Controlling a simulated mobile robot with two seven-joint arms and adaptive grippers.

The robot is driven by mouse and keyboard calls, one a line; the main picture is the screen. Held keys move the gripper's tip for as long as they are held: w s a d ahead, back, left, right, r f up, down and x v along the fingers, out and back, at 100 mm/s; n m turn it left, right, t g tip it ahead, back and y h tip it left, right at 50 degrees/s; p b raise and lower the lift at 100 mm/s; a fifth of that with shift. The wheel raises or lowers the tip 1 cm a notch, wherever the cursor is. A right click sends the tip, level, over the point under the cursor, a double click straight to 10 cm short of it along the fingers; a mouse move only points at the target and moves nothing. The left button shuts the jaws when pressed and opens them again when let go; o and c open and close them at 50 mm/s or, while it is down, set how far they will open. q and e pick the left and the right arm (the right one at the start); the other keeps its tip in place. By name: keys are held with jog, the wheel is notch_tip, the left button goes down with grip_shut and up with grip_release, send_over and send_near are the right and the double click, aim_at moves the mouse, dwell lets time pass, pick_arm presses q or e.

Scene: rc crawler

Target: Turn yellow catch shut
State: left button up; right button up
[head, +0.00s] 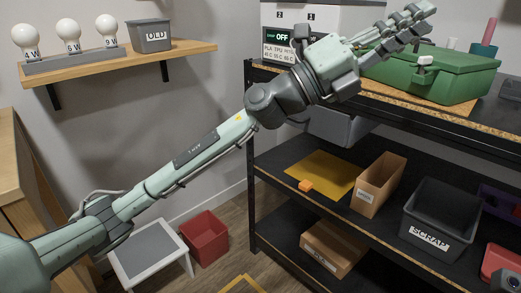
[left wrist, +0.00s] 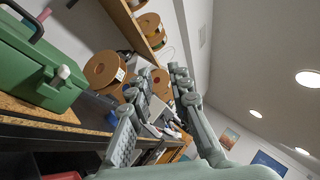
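A green case (head: 440,72) stands on the top shelf at the right; it also shows at the left edge of the left wrist view (left wrist: 30,65). A green catch with a pale knob (head: 425,61) is on its front; the same catch shows in the left wrist view (left wrist: 58,76). I cannot make out a yellow catch in either view. My left gripper (head: 427,20) is raised above and in front of the case, apart from the catch. Its fingers (left wrist: 159,76) are spread with nothing between them. My right gripper does not show.
A white printer-like machine (head: 335,18) stands left of the case. The shelf below holds a yellow sheet (head: 322,172), a cardboard bin (head: 378,184) and a dark SCRAP bin (head: 438,215). Cardboard spools (left wrist: 104,70) show beyond the case. A wall shelf (head: 120,62) is at the left.

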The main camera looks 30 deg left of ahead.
pick_arm(q)
jog(key=w+a+f+n+t+y, duration=0.3)
jog(key=a+f+n+t+y, duration=0.3)
jog(key=n+y, duration=0.25)
jog(key=w+a+f+n+t+y, duration=0.35)
jog(key=a+f+n+y, duration=0.35)
jog(key=a+n, duration=0.25)
jog(key=s+a+f+n+g+y, duration=0.1)
jog(key=a+f+n+g+y, duration=0.1)
jog(key=f, duration=0.6)
jog(key=s+a+f+n+g+y, duration=0.2)
jog(key=a+f+n+y, duration=0.3)
jog(key=a+f+n, duration=0.1)
jog(key=shift+s+a+f+n, duration=0.3)
jog(key=shift+a+f, duration=0.3)
jog(key=shift+f, duration=0.7)
